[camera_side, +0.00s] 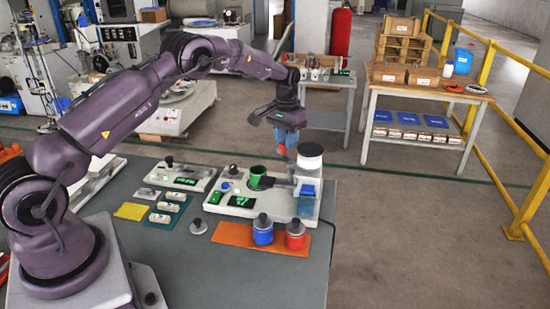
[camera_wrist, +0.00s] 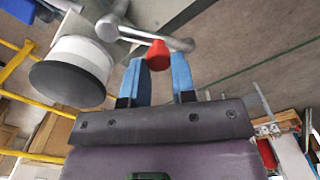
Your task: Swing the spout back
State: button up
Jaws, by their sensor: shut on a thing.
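My gripper (camera_side: 284,141) is above the tester at the far side of the bench, pointing down. In the wrist view its blue fingers (camera_wrist: 160,78) are closed about a red tip (camera_wrist: 158,55). The red tip joins a grey metal bar, which seems to be the spout (camera_wrist: 128,32). The red tip also shows under the fingers in the side view (camera_side: 281,150).
An orange mat (camera_side: 232,234) in front holds a blue bottle (camera_side: 263,231) and a red bottle (camera_side: 295,234). A second device (camera_side: 183,174), a yellow cloth (camera_side: 132,211) and small blocks on a green tray (camera_side: 165,207) lie left. The bench front (camera_side: 235,285) is clear.

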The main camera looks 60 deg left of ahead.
jog(key=shift+w, duration=0.1)
jog(key=shift+w+d, duration=0.45)
jog(key=shift+w, duration=0.25)
jog(key=shift+d, duration=0.1)
jog(key=shift+w+d, duration=0.45)
jog(key=shift+w, duration=0.1)
jog(key=o, duration=0.8)
